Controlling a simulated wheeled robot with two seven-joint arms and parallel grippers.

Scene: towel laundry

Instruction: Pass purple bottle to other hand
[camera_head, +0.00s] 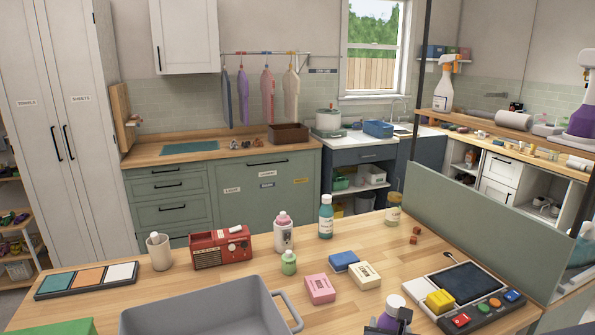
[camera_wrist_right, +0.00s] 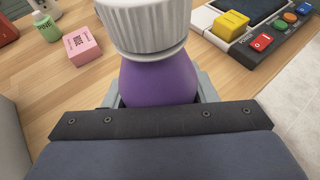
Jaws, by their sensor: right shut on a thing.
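The purple bottle (camera_wrist_right: 157,78) has a white ribbed cap and fills the middle of the right wrist view. It also shows at the bottom edge of the head view (camera_head: 396,304), above the near side of the wooden table (camera_head: 200,283). My right gripper (camera_wrist_right: 155,102) is shut on the bottle's body, with the cap clear of the fingers. The bottle's lower part is hidden by the gripper. My left gripper is not in view.
A grey bin (camera_head: 190,312) stands at the table's front. Nearby are a pink box (camera_head: 319,289), a green bottle (camera_head: 289,263), a blue box (camera_head: 344,261), a cream box (camera_head: 364,275) and a button console (camera_head: 470,298). A green panel (camera_head: 480,215) edges the right.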

